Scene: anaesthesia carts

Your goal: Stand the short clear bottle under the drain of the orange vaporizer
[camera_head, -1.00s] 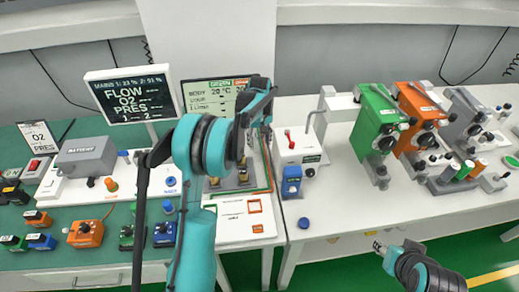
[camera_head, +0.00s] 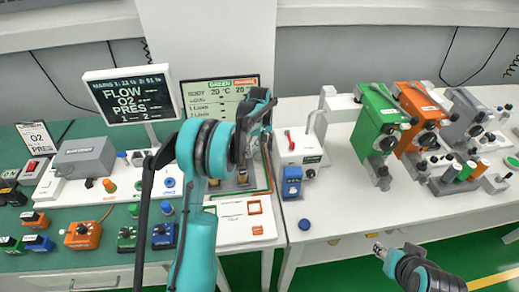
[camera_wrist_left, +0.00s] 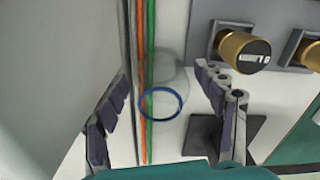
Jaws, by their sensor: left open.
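In the left wrist view a short clear bottle with a blue ring (camera_wrist_left: 160,104) stands between the two spread fingers of my left gripper (camera_wrist_left: 165,88), with space showing on both sides. In the head view this gripper (camera_head: 260,118) is at the middle station by the grey cart edge, and it hides the bottle there. The orange vaporizer (camera_head: 417,108) stands on the white table at the right, between the green and grey ones. Its drain is too small to make out. My right gripper (camera_head: 381,249) is low at the right, in front of the table, its jaw state unclear.
Brass knobs (camera_wrist_left: 243,50) and a dark square plate lie close to my left fingers in the wrist view. Orange and green tubes run behind the bottle. The green vaporizer (camera_head: 377,120) and a white unit with a blue block (camera_head: 291,180) stand left of the orange one. The table front is mostly clear.

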